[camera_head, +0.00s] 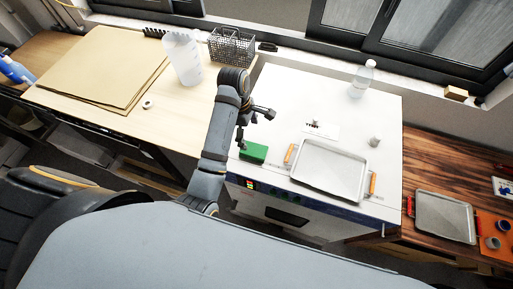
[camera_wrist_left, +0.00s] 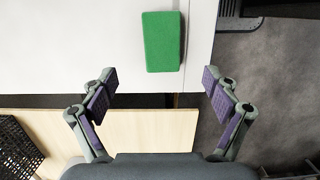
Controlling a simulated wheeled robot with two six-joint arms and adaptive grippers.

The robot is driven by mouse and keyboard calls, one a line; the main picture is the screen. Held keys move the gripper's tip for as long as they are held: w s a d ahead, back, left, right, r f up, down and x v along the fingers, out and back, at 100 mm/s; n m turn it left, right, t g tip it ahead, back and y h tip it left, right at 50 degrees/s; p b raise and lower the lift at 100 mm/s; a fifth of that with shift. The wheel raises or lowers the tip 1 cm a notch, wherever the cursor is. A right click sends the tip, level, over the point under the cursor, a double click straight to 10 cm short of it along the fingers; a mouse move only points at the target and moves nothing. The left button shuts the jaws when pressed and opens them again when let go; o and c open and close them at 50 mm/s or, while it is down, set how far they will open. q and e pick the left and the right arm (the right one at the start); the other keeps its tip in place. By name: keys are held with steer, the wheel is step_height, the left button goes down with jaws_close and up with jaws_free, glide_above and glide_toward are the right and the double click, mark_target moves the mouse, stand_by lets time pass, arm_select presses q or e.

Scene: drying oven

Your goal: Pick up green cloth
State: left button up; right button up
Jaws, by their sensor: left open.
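The green cloth (camera_head: 253,152) is a folded block lying on the front left corner of the white oven top, left of the metal tray. It also shows in the left wrist view (camera_wrist_left: 161,42), upper middle, ahead of my left gripper (camera_wrist_left: 156,84). My left gripper is open with nothing between its fingers and is apart from the cloth. In the head view my left gripper (camera_head: 256,128) is just above the cloth in the picture. My right gripper is not in view.
A metal tray (camera_head: 330,171) with orange handles sits right of the cloth on the white oven top (camera_head: 290,95). A clear bottle (camera_head: 362,78) and small items stand behind it. A plastic jug (camera_head: 184,60) and wire basket (camera_head: 232,47) stand on the wooden table to the left.

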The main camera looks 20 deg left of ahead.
mark_target(253, 149)
arm_select(q)
steer(key=shift+s+f, duration=0.1)
steer(key=shift+f, duration=0.1)
steer(key=shift+s+f+b, duration=0.15)
steer(key=shift+f+b, duration=0.7)
steer(key=shift+f, duration=0.05)
steer(key=f, duration=0.2)
steer(key=shift+d+f+p, duration=0.25)
steer(key=shift+f+p, duration=0.05)
steer(key=shift+p, duration=0.1)
steer(key=shift+f, duration=0.15)
steer(key=shift+d+f, duration=0.1)
steer(key=f+p, duration=0.1)
steer(key=f, duration=0.1)
steer(key=f+p, duration=0.1)
steer(key=f, duration=0.1)
steer(key=shift+d, duration=0.2)
steer(key=shift+f, duration=0.35)
steer(key=shift+d+f, duration=0.1)
steer(key=c, duration=1.2)
